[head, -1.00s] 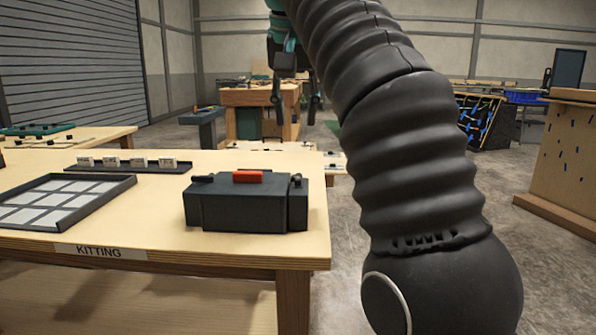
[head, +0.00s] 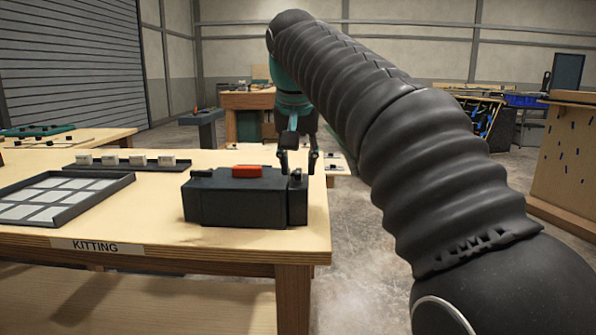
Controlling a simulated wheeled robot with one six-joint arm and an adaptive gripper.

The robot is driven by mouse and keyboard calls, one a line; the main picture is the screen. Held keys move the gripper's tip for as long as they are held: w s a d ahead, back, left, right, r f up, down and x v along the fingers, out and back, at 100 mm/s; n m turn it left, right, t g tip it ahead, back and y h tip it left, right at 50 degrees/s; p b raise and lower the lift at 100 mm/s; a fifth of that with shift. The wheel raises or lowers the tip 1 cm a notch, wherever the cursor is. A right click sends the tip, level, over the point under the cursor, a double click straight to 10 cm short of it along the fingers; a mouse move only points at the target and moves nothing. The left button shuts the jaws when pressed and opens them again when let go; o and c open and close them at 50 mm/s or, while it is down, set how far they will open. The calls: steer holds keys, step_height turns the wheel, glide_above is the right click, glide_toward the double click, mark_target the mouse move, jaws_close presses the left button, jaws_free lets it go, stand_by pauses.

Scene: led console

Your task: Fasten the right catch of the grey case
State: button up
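The dark grey case (head: 235,203) sits shut on the near right corner of the table. It has a red handle (head: 247,171) on top. The right catch (head: 296,175) is a small dark piece at the top right end of the case; whether it is fastened is too small to tell. The left catch (head: 203,173) is a dark piece at the top left end. My gripper (head: 298,167) points down at the right end of the case, its two fingers apart, one on either side of the right catch in this view. Contact with the catch cannot be made out.
The wooden table (head: 150,237) carries a tray with pale squares (head: 62,200) at left and a dark rack of small blocks (head: 127,164) behind. The table's right edge is close to the case. Open floor lies to the right.

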steer(key=shift+w+f, duration=0.2)
steer(key=shift+f, duration=0.25)
jaws_close()
